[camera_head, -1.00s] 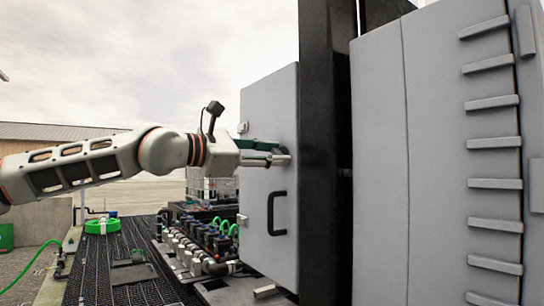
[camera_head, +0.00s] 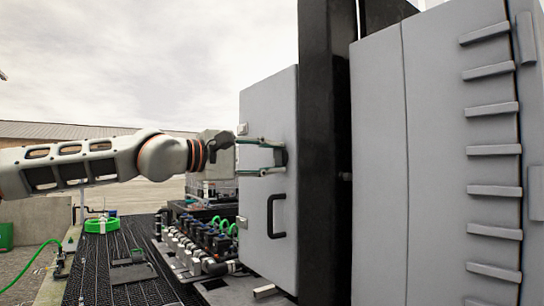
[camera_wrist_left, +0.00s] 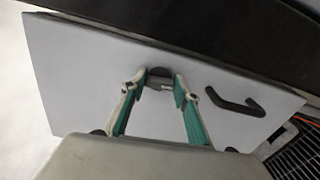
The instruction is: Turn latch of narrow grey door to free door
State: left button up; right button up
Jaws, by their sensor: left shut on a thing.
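The narrow grey door (camera_head: 268,100) stands upright at the middle of the head view, and its panel fills much of the wrist view (camera_wrist_left: 85,70). Its small dark latch (camera_wrist_left: 160,83) sits near the door's edge by the black post. My left gripper (camera_head: 280,156) reaches in from the left and is shut on the latch, one green-backed finger on each side. The wrist view shows both fingertips (camera_wrist_left: 160,78) at the latch, which they partly cover. A black handle (camera_head: 271,215) is on the door below the latch. My right gripper is out of view.
A black post (camera_head: 325,150) stands right beside the door. A large grey cabinet (camera_head: 430,170) with a ribbed edge fills the right. Pipes and valves (camera_head: 200,240) stand low at the left of the door.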

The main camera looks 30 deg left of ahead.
pick_arm(q)
jog(key=shift+m, duration=0.6)
jog(key=o, duration=1.1)
jog(key=v, duration=1.2)
dwell(0.3)
